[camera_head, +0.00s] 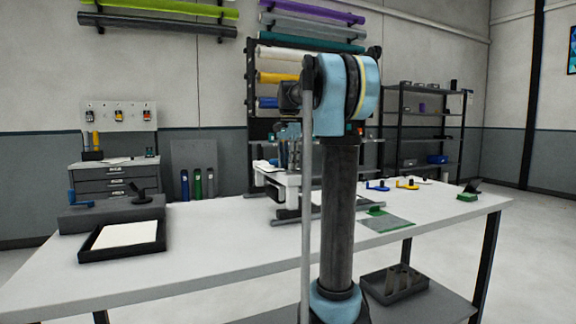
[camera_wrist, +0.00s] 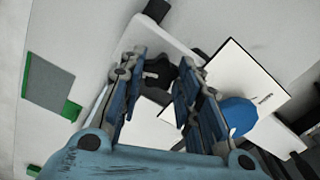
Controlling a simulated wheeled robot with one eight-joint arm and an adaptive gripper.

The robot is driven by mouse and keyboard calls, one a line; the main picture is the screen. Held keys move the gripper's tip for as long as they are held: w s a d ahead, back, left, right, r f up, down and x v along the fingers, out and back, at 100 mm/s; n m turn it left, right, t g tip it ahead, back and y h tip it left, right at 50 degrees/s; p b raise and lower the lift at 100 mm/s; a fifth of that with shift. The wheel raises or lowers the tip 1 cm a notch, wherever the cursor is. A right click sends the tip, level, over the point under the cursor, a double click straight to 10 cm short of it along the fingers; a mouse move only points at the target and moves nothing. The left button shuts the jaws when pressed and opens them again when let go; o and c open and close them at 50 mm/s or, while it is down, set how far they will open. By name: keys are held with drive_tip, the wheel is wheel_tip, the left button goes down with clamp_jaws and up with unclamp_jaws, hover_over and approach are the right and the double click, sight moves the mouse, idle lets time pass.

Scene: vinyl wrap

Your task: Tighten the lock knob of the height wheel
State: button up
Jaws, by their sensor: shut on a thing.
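In the wrist view, a dark lobed knob (camera_wrist: 160,73), which looks like the lock knob, sits between the two blue fingers of my gripper (camera_wrist: 164,68). My gripper is shut on it, with the fingers on either side. The knob is on a white machine (camera_wrist: 180,35). A round blue part (camera_wrist: 238,116), perhaps the height wheel, shows to the right of the fingers. In the head view, the white machine (camera_head: 292,181) stands on the table, partly behind my arm. The knob cannot be made out there.
The white table (camera_head: 220,232) carries a black tray (camera_head: 124,254) with white sheet at the left. A green-edged grey plate (camera_head: 386,223), small blue and yellow tools and a green block (camera_head: 467,197) lie at the right. Racks of rolls stand behind.

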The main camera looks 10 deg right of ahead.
drive_tip(key=shift+w+m, duration=0.15)
drive_tip(key=shift+m, duration=2.05)
drive_tip(key=shift+a, duration=0.1)
drive_tip(key=o, duration=1.1)
drive_tip(key=shift+r, duration=0.1)
wheel_tip(320, 180, up, 12)
drive_tip(key=shift+f, duration=0.1)
